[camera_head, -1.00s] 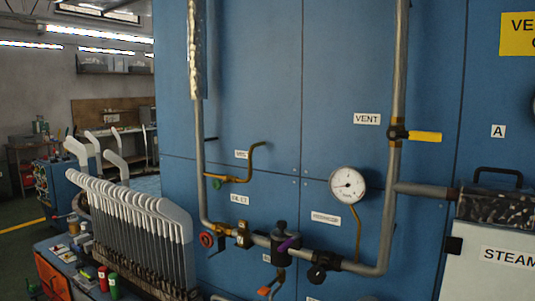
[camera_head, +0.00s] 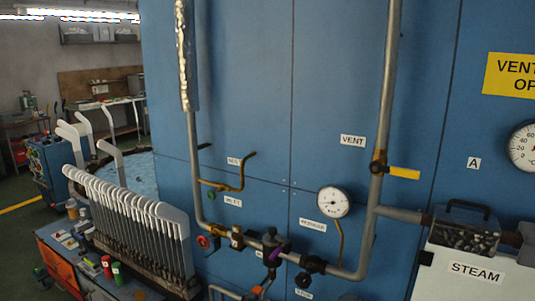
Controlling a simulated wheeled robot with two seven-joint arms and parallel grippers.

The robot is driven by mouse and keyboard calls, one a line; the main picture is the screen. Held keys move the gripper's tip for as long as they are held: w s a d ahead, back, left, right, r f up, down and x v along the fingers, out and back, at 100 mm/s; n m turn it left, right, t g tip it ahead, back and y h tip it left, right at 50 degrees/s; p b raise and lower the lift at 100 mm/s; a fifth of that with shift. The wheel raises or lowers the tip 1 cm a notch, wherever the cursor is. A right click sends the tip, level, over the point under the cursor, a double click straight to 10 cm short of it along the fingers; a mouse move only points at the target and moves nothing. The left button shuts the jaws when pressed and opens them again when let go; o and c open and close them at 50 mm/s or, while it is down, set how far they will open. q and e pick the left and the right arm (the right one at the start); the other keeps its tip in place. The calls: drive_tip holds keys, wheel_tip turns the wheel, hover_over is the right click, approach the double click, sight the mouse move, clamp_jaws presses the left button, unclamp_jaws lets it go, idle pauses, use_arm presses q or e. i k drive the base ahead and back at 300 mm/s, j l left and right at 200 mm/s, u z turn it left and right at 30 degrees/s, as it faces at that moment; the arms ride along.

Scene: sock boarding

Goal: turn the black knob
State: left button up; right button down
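A small round black knob (camera_head: 303,280) sits low on the grey pipe run, at the lower middle of the head view, just left of where the pipe bends upward. A black valve body (camera_head: 313,264) is beside it. A black dome-topped fitting (camera_head: 270,240) with a purple lever (camera_head: 277,252) stands further left on the same pipe. Neither of my grippers is in view.
A red handwheel (camera_head: 203,241), a white pressure gauge (camera_head: 333,201) and a yellow vent lever (camera_head: 404,173) surround the piping on the blue panel. A rack of grey boards (camera_head: 130,220) stands at left, a STEAM box (camera_head: 462,270) at right.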

sight(303, 280)
drive_tip(key=j+z, duration=0.25)
drive_tip(key=j, duration=0.4)
drive_tip(key=j+z, duration=0.25)
drive_tip(key=j, duration=0.4)
